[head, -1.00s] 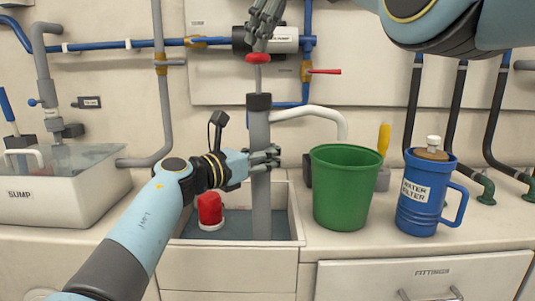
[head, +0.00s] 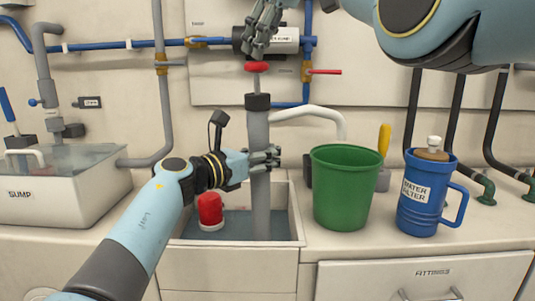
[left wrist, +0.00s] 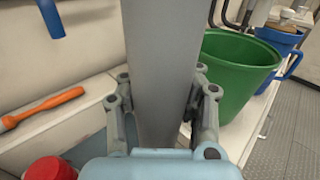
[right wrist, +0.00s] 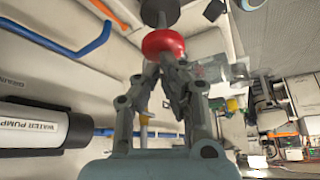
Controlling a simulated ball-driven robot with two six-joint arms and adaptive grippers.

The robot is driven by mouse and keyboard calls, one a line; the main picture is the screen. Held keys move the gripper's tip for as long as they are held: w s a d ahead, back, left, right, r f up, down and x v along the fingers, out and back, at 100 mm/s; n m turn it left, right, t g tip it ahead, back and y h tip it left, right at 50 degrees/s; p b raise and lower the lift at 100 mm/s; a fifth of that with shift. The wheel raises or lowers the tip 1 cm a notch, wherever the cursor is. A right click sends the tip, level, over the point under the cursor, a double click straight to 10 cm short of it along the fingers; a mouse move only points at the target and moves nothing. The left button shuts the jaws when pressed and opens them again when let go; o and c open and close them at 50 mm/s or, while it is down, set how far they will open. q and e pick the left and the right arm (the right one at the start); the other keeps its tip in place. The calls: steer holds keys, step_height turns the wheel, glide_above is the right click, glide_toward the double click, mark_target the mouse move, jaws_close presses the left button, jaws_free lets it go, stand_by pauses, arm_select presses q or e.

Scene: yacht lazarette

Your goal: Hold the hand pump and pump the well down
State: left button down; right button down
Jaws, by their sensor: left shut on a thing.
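The hand pump (head: 260,165) is a grey upright tube with a black collar, standing in the open well (head: 297,226) in the counter. A short rod rises from it to a red handle (head: 256,67). My left gripper (head: 268,158) is shut around the tube; its fingers flank the tube in the left wrist view (left wrist: 160,95). My right gripper (head: 257,50) is above the red handle, with its fingertips close together against or just at it (right wrist: 160,62). Dark water (head: 232,233) lies in the well, with a red-and-white float (head: 210,209). A white hose (head: 310,112) leads toward the green bucket (head: 345,190).
A blue water filter jug (head: 420,192) stands right of the bucket. A yellow-handled tool (head: 384,140) is behind them. The sump tank (head: 60,190) is at left. Blue pipes and a red valve lever (head: 325,72) run along the wall near the right gripper.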

mark_target(258, 63)
steer(key=shift+f, duration=1.7)
steer(key=shift+r, duration=2.35)
steer(key=shift+s+a, duration=0.2)
steer(key=shift+s, duration=0.05)
stand_by(0.6)
